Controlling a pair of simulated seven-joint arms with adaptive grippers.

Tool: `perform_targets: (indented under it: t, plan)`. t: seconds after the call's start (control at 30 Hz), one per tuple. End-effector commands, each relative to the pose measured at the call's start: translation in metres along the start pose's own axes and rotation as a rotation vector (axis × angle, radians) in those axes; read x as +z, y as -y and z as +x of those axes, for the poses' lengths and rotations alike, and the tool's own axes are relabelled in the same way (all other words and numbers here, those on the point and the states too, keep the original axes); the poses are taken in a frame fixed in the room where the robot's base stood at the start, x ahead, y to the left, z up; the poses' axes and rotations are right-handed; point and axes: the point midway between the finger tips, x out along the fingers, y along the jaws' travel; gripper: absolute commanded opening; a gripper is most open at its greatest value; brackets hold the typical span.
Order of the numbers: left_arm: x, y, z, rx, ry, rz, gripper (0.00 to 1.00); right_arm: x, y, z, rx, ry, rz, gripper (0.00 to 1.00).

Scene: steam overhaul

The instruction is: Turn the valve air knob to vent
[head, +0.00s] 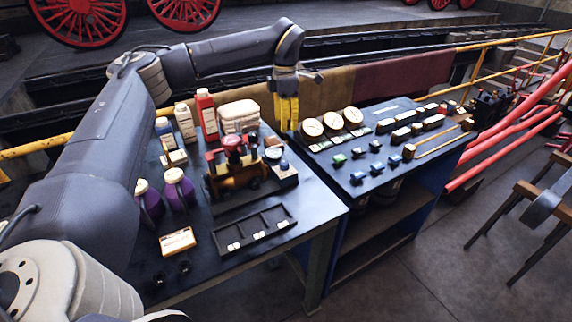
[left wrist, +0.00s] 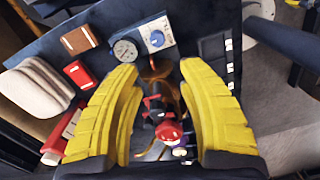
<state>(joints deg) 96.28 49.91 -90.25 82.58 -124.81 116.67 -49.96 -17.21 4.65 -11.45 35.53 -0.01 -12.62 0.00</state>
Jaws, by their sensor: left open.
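The valve air unit (head: 289,176) is a pale box with a round blue knob (head: 283,163), beside the model locomotive on the near table. In the left wrist view, the blue knob (left wrist: 155,39) shows on its light panel just beyond the fingertips, with a round gauge (left wrist: 124,50) left of it. The knob's setting is too small to read. My left gripper (head: 287,122) has yellow fingers pointing down above the back of the table, apart from the knob. In the left wrist view, the gripper (left wrist: 160,70) is open with nothing held. My right gripper is not in view.
The model locomotive (head: 235,172) stands left of the valve unit, with a dark compartment tray (head: 254,229) in front. Bottles (head: 207,114) and a pale bundle (head: 239,112) stand behind. Gauges (head: 332,121) and small blocks fill the right table.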

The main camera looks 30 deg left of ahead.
Motion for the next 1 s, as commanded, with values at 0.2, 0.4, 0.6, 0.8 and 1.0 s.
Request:
perform_targets:
  t: [0.2, 0.4, 0.6, 0.8, 1.0]
  plan:
    - [-0.005, -0.004, 0.014, 0.013, -0.008, -0.004, 0.4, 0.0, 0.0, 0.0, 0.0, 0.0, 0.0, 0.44]
    - [-0.004, -0.004, 0.048, 0.011, -0.007, -0.003, 0.4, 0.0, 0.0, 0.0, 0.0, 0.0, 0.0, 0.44]
    - [-0.004, -0.005, 0.084, 0.012, -0.007, -0.004, 0.4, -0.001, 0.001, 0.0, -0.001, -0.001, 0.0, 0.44]
    - [-0.004, -0.005, 0.119, 0.01, -0.007, -0.003, 0.4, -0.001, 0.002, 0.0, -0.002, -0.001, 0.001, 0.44]
    - [-0.004, -0.005, 0.147, 0.013, -0.005, -0.003, 0.4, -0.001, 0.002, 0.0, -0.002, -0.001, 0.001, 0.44]
